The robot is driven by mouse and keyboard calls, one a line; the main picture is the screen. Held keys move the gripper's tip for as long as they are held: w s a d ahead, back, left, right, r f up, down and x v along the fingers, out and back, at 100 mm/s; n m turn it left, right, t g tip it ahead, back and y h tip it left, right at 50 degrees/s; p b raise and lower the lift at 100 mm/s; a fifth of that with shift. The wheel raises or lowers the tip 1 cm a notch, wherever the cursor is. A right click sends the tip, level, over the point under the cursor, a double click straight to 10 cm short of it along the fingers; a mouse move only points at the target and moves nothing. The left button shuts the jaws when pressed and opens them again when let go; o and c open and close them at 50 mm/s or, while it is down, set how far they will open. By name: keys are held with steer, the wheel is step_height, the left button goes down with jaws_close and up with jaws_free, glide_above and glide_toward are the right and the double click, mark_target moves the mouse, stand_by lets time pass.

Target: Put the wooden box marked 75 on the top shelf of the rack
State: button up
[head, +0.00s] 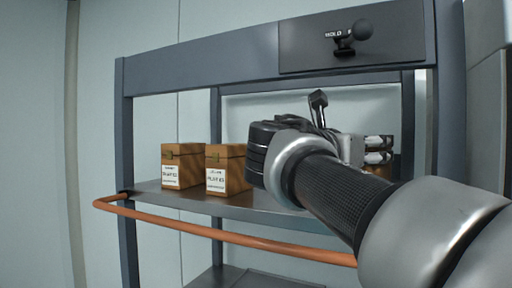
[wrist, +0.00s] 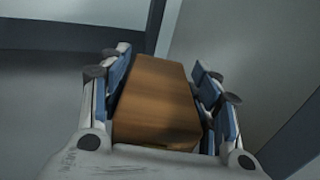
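My gripper (head: 378,150) is over the right part of the rack's upper visible shelf (head: 262,208). In the wrist view its blue-padded fingers lie along both sides of a plain brown wooden box (wrist: 158,100), shut on it. In the head view only a brown sliver of this box (head: 378,171) shows behind my arm and fingers, and no number on it is visible. I cannot tell whether it touches the shelf. Two other wooden boxes, a left one (head: 190,152) and a right one (head: 238,160), stand upright on the shelf with white labels too small to read surely.
An orange rail (head: 230,237) runs along the rack's front, below shelf level. A dark header panel (head: 385,45) with a black knob (head: 362,30) spans above the opening. A lower shelf (head: 245,278) shows at the bottom. My arm hides much of the shelf's right side.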

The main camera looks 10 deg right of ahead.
steer(key=shift+o, duration=1.2)
steer(key=shift+r, duration=0.15)
steer(key=shift+s+a, duration=0.15)
steer(key=shift+a, duration=0.1)
steer(key=v, duration=1.1)
steer(key=shift+a, duration=0.15)
steer(key=shift+s, duration=0.15)
